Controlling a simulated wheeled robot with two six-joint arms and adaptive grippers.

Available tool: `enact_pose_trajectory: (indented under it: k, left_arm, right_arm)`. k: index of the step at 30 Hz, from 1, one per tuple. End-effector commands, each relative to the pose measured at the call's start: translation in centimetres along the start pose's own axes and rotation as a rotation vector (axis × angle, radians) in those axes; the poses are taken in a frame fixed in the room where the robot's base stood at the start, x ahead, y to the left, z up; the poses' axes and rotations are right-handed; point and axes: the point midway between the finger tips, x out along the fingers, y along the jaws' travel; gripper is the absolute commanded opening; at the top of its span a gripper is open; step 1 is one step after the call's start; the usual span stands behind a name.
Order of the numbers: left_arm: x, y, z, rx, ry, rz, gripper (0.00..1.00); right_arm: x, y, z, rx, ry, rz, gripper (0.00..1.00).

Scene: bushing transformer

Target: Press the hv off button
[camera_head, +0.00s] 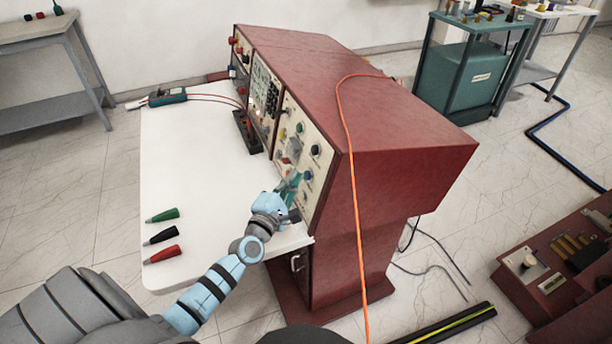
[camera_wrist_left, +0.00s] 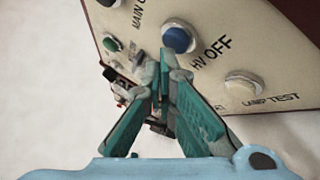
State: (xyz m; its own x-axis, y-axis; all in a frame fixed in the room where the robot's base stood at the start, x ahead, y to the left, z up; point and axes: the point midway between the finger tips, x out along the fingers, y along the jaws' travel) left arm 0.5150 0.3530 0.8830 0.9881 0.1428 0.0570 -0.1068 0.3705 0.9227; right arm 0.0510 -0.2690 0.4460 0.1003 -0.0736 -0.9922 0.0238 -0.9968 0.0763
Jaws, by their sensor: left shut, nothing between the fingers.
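The HV OFF button is a round blue button (camera_wrist_left: 178,38) with the label "HV OFF" beside it on the cream control panel. In the head view the blue button (camera_head: 307,175) sits low on the near panel of the red console (camera_head: 360,110). My left gripper (camera_wrist_left: 165,62) is shut and empty. Its fingertips are just below and left of the blue button in the wrist view, close to the panel; I cannot tell whether they touch it. In the head view the left gripper (camera_head: 291,182) is in front of the lower panel. My right gripper is not in view.
A white lamp test button (camera_wrist_left: 241,86) and a small green button (camera_wrist_left: 110,44) flank it. A white tabletop (camera_head: 195,180) holds green, black and red probes (camera_head: 162,254) and a meter (camera_head: 167,97). An orange cable (camera_head: 352,190) hangs over the console.

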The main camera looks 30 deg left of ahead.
Motion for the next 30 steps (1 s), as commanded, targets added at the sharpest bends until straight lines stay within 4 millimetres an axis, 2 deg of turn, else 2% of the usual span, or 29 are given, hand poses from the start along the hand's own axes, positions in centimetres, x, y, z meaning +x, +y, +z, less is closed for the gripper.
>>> enact_pose_trajectory:
  k: [30]
  left_arm:
    - [0.69, -0.52, 0.49, 0.0, 0.0, -0.001, 0.0]
  right_arm:
    - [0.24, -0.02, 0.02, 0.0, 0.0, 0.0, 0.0]
